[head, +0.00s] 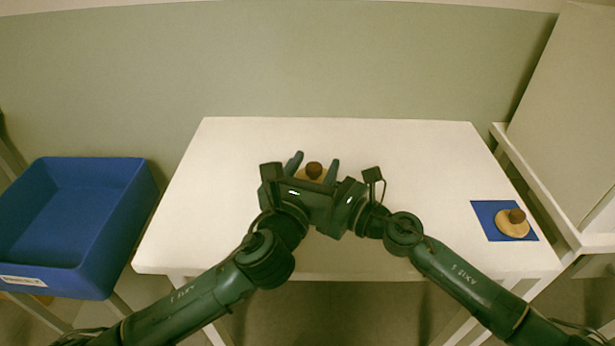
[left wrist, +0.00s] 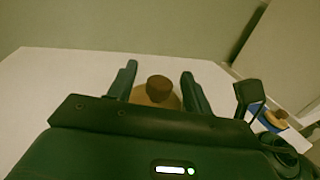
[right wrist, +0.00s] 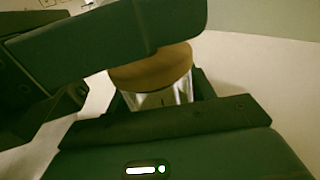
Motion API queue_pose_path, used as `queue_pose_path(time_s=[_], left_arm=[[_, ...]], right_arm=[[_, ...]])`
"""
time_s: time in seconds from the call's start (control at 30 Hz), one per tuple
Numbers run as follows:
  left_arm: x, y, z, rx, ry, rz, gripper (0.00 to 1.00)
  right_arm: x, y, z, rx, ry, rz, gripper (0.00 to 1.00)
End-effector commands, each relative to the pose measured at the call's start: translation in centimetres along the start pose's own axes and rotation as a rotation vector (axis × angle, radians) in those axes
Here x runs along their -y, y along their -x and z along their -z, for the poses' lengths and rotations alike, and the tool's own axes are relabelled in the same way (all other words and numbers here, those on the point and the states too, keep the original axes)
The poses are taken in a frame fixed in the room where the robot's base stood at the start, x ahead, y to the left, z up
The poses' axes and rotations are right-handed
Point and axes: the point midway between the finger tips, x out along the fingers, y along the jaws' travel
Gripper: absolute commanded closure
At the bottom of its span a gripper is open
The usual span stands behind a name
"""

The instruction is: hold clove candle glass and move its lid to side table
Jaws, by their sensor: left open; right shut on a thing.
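The candle glass (right wrist: 165,97) shows in the right wrist view as clear glass under a round wooden lid (right wrist: 150,68). My right gripper (right wrist: 160,95) is shut on the glass; the left gripper partly covers this view. In the head view the lid's dark brown knob (head: 314,169) shows between the fingers of my left gripper (head: 313,164). In the left wrist view the knob (left wrist: 159,88) and part of the pale lid (left wrist: 146,99) lie between the open fingers. The lid sits on the glass. In the head view the grippers hide the glass, and its label cannot be read.
A blue mat (head: 483,210) at the table's right holds another wooden lid with a brown knob (head: 512,223). A blue bin (head: 75,262) stands left of the white table (head: 400,145). A white shelf unit (head: 560,110) stands at right. The table's back is clear.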

Motion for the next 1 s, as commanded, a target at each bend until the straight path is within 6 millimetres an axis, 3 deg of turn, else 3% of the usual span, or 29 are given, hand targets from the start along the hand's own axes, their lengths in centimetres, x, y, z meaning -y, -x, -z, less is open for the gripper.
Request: queue_pose_path(time_s=[0.3, 0.9, 1.0], left_arm=[[0.02, -0.24, 0.00, 0.000, 0.000, 0.000, 0.51], [0.02, -0.21, 0.01, 0.000, 0.000, 0.000, 1.00], [0.02, -0.21, -0.01, 0.000, 0.000, 0.000, 1.00]], right_arm=[[0.00, 0.00, 0.04, -0.001, 0.000, 0.000, 0.88], [0.01, 0.01, 0.04, -0.001, 0.000, 0.000, 0.88], [0.01, 0.01, 0.04, -0.001, 0.000, 0.000, 0.88]])
